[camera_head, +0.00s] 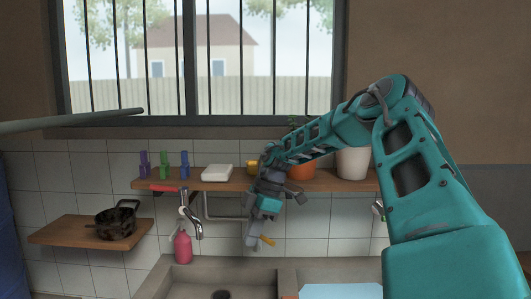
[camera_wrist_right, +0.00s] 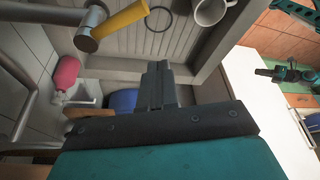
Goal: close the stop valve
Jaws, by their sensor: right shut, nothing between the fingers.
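The stop valve is a grey cylindrical body (camera_wrist_right: 88,42) with a yellow lever handle (camera_wrist_right: 122,18) in the upper left of the right wrist view. In the head view the yellow handle (camera_head: 267,241) shows small, above the back of the sink. My right gripper (camera_wrist_right: 159,82) is shut and empty; its fingers are beside the valve, apart from the handle in the wrist view. In the head view my right gripper (camera_head: 260,218) partly hides the valve. A small dark gripper, apparently my left one (camera_wrist_right: 287,73), shows at the wrist view's right edge; its fingers are unclear.
A tap (camera_head: 190,215) and pink bottle (camera_head: 183,247) stand left of the valve. A pan (camera_head: 116,223) sits on a lower shelf. The sink (camera_head: 185,280) lies below.

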